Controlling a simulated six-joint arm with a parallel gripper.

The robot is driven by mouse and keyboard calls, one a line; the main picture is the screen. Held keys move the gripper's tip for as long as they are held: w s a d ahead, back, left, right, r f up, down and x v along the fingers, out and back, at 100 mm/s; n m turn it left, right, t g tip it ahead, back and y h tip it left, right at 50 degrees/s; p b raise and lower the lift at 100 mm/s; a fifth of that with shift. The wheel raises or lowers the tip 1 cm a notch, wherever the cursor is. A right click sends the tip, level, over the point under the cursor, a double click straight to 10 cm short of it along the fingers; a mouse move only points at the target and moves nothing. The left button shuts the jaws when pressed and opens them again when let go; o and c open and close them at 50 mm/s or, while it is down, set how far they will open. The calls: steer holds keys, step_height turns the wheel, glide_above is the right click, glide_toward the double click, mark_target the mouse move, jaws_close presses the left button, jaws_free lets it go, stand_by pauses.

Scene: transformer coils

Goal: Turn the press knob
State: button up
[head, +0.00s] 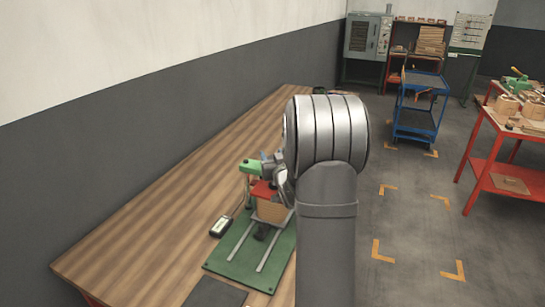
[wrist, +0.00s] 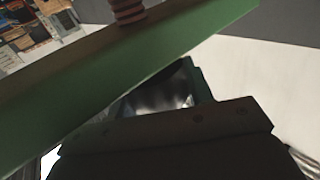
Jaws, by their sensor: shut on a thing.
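The press stands on a green base plate (head: 238,254) on the wooden bench in the head view. It has a green top bar (head: 249,166), a red part (head: 264,189) and a tan block (head: 270,211). My gripper (head: 270,163) is at the top of the press, partly hidden by my own arm. In the wrist view the green bar (wrist: 60,118) crosses at a slant, close in front of my dark gripper (wrist: 165,112). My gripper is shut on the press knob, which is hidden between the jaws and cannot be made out.
The wooden bench (head: 160,215) has free room to the left of the press. A small dark device (head: 221,227) lies beside the base plate, and a dark mat (head: 215,293) lies in front. A blue cart (head: 417,105) and a red table (head: 500,165) stand beyond to the right.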

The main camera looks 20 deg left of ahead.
steer(key=shift+r, duration=0.1)
steer(key=o, duration=1)
steer(key=shift+s, duration=0.1)
steer(key=v, duration=1.7)
steer(key=shift+s+d, duration=0.1)
